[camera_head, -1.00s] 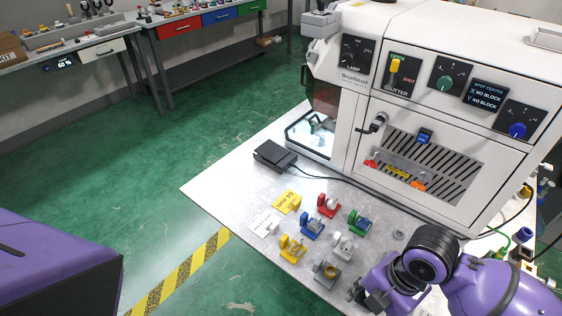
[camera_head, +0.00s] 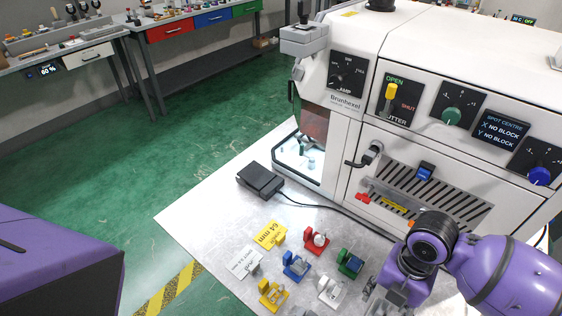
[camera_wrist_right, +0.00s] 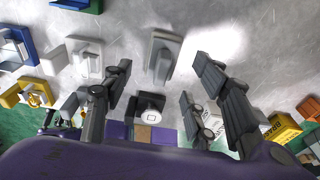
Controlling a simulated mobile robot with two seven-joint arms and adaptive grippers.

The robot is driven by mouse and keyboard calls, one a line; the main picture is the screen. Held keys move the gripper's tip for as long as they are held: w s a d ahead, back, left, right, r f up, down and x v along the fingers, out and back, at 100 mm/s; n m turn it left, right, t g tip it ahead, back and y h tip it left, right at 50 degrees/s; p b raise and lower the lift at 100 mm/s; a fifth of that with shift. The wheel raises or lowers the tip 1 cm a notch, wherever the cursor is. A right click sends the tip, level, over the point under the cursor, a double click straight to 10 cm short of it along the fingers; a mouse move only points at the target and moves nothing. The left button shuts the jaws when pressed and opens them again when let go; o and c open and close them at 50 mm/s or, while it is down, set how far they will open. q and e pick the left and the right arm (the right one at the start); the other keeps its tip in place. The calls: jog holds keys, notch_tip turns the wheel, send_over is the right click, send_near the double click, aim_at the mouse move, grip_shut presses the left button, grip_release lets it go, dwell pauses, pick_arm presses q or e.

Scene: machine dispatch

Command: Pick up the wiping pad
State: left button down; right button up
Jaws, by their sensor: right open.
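In the right wrist view, a grey block with a raised grip on a pale plate (camera_wrist_right: 163,58) lies on the table between and beyond my fingers. It may be the wiping pad, but I cannot tell for certain. My right gripper (camera_wrist_right: 162,72) is open, its fingers spread to either side of it, with nothing held. In the head view my right arm hides that part of the table and the fingertips are not clear. My left gripper is not in view.
Small coloured holders stand on the table, among them a red one (camera_head: 315,240), a blue one (camera_head: 295,265) and a green one (camera_head: 350,263). The white machine (camera_head: 440,55) rises behind.

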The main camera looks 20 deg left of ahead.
aim_at(383, 306)
notch_tip(383, 306, down, 3)
jog(key=shift+f, duration=0.2)
jog(key=shift+s, duration=0.1)
jog(key=c, duration=1.1)
jog(key=shift+c, duration=0.3)
jog(key=shift+r, duration=0.1)
notch_tip(383, 306, up, 10)
jog(key=shift+f, duration=0.1)
